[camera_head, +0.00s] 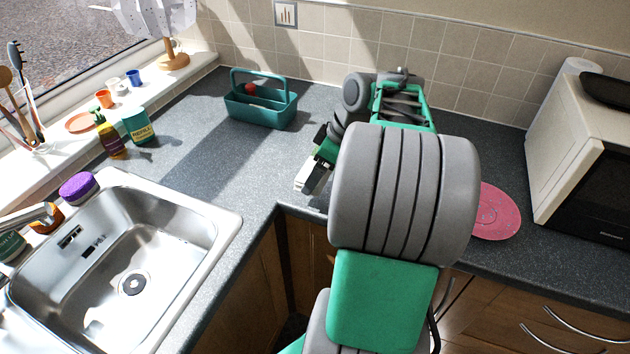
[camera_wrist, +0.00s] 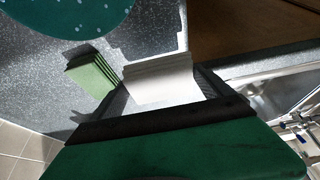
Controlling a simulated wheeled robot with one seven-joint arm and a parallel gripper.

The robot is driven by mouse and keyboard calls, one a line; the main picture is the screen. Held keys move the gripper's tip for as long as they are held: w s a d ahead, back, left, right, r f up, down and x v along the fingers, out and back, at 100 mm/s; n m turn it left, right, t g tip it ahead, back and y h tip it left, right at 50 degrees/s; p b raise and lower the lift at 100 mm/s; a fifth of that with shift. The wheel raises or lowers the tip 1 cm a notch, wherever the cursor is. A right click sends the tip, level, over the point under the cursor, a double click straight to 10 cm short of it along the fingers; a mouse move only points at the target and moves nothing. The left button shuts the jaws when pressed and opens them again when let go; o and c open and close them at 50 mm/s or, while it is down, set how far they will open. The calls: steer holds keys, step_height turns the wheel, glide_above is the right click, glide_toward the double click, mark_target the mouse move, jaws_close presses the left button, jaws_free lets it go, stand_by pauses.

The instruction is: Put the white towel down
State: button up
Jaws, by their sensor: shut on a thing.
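The white towel (camera_head: 310,180) shows as a small pale piece at the end of my arm in the head view, by the inner corner of the counter. In the wrist view the towel (camera_wrist: 160,84) is a folded white slab between the dark fingers. My gripper (camera_head: 320,164) is shut on it, low over the grey worktop. I cannot tell whether the towel touches the worktop. My arm hides part of the counter behind it.
A teal caddy (camera_head: 262,112) stands behind, left of my gripper. The steel sink (camera_head: 135,270) is at left, a pink round mat (camera_head: 497,212) and microwave (camera_head: 585,150) at right. A green block (camera_wrist: 92,72) lies close to the towel. Worktop (camera_head: 195,150) between sink and caddy is clear.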

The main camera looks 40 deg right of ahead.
steer(key=shift+w+f, duration=0.35)
steer(key=shift+f, duration=0.05)
steer(key=f, duration=0.1)
steer(key=w+f, duration=0.1)
steer(key=f, duration=0.1)
steer(key=shift+d+f+p, duration=0.1)
steer(key=shift+f+p, duration=0.1)
steer(key=shift+p, duration=0.1)
steer(key=shift+f, duration=0.5)
steer(key=o, duration=0.9)
